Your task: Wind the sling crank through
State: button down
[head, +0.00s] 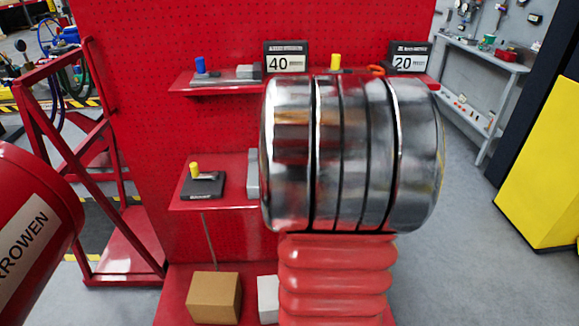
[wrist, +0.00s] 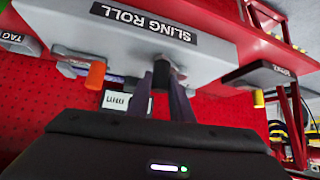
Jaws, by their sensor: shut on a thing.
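A pale grey housing (wrist: 215,45) spans the upper part of the wrist view, with an upside-down "SLING ROLL" label. The two dark fingers of my gripper (wrist: 166,80) reach up to the housing's edge and are closed around a small dark part there, taken as the sling crank; the fingers hide most of it. An orange handle (wrist: 96,75) juts from the housing to the left of the fingers, apart from them. In the head view my arm's large metal joint hides my gripper. A grey box edge (head: 252,174) shows beside that joint; I cannot tell if it is the same housing.
The red pegboard stand has an upper shelf (head: 215,88) with small devices and signs "40" (head: 287,63) and "20" (head: 409,63). A yellow-knobbed device (head: 203,184) sits on the middle shelf. A cardboard box (head: 214,297) lies below. Floor at right is clear.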

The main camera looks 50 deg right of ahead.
dwell(0.4)
jog(key=c, duration=1.6)
grip_release()
jog(key=shift+v, duration=6.85)
